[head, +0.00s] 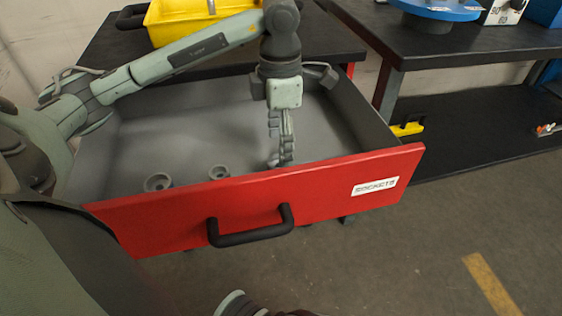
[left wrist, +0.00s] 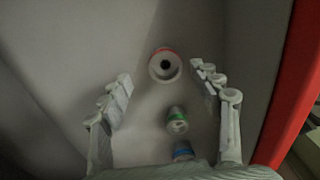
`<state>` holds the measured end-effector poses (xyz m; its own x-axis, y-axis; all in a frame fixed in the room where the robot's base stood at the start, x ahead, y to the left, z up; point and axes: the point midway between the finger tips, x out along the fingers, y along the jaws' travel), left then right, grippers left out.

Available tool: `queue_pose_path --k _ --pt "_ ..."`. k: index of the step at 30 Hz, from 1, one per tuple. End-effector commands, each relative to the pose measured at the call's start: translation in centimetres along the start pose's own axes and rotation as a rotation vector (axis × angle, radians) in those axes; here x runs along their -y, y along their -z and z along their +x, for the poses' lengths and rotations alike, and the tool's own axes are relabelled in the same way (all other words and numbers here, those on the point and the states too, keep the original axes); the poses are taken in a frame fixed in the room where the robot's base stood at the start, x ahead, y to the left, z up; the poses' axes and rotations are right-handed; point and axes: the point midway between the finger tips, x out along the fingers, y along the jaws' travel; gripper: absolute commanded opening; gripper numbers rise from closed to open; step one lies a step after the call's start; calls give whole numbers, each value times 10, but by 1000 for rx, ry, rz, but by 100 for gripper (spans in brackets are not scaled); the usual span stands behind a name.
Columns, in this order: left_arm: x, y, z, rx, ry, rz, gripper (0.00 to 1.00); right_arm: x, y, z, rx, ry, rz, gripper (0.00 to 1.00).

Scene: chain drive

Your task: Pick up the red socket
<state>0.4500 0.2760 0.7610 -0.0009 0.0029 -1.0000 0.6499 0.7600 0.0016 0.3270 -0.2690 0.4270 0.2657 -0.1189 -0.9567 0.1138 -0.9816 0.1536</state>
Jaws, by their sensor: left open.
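The red socket (left wrist: 165,66), a grey ring with a red band and a dark hole, stands on the drawer floor in the left wrist view. My left gripper (left wrist: 164,84) is open, with one finger on each side of the red socket and clear gaps between. In the head view my left gripper (head: 281,160) points down inside the drawer, close behind its front. I cannot pick out a red band in the head view; the gripper and drawer front may hide that socket. A green-banded socket (left wrist: 177,121) and a blue-banded one (left wrist: 183,151) lie nearer the palm.
The open drawer has a red front (head: 150,216) with a black handle (head: 250,234) and a label. Two grey sockets stand in it, left (head: 158,182) and middle (head: 218,172). A yellow bin (head: 185,22) is on the bench behind. The drawer's rear floor is clear.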

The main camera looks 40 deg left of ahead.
Motion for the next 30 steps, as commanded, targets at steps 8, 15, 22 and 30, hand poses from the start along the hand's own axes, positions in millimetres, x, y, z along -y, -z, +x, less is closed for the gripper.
queue_pose_path --k 8,15,22,30 --pt "4 2 25 -2 3 -1 63 0 0 3 0 1 0 43" --pt "6 3 56 0 3 0 63 2 -2 8 2 5 1 43" --pt "6 2 60 3 1 0 63 2 -2 8 0 6 1 43" --pt "6 2 59 3 1 -1 36 2 -2 9 0 6 0 43"
